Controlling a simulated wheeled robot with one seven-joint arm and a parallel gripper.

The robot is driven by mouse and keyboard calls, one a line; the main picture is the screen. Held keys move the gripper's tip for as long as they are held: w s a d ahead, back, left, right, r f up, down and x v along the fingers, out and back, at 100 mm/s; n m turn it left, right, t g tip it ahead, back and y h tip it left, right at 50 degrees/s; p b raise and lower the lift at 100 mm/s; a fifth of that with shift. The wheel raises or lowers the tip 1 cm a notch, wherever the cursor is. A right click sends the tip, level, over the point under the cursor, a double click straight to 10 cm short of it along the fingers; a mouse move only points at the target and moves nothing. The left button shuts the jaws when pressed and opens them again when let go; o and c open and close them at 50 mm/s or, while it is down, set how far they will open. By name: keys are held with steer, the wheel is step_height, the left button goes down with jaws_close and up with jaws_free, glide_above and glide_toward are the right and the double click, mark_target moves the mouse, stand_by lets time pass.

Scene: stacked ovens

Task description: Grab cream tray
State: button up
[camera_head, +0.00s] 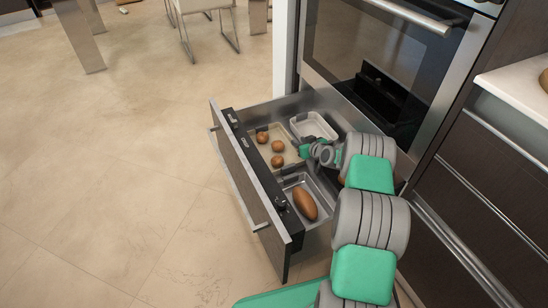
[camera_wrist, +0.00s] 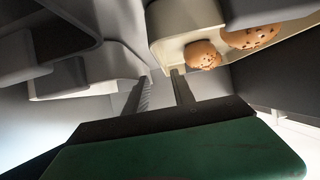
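The cream tray (camera_head: 262,153) lies in the open drawer and holds three round brown items. It also shows at the top of the wrist view (camera_wrist: 167,50), with two speckled brown items (camera_wrist: 203,55) in sight. My gripper (camera_head: 304,151) is at the tray's right side, low in the drawer. In the wrist view its two fingers (camera_wrist: 158,92) stand apart with a visible gap, their tips close to the tray's near corner. I cannot tell whether the tray's rim lies between them or whether they touch it. My arm hides part of the drawer.
A white tray (camera_head: 313,126) with grey handles sits behind the cream tray. A metal tray (camera_head: 318,209) with a long brown item (camera_head: 305,203) lies in front. The drawer front (camera_head: 250,185) stands out over open floor; the oven (camera_head: 385,60) is above and behind.

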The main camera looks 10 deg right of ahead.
steer(key=b+x, duration=0.1)
steer(key=x, duration=0.1)
steer(key=b+x, duration=0.1)
steer(key=x, duration=0.1)
steer(key=b+x, duration=0.1)
steer(key=x, duration=0.1)
steer(key=shift+s+a+f, duration=0.25)
steer(key=shift+a, duration=0.05)
steer(key=shift+w, duration=0.3)
steer(key=shift+r, duration=0.1)
steer(key=shift+c, duration=0.4)
jaws_close()
steer(key=shift+r, duration=0.15)
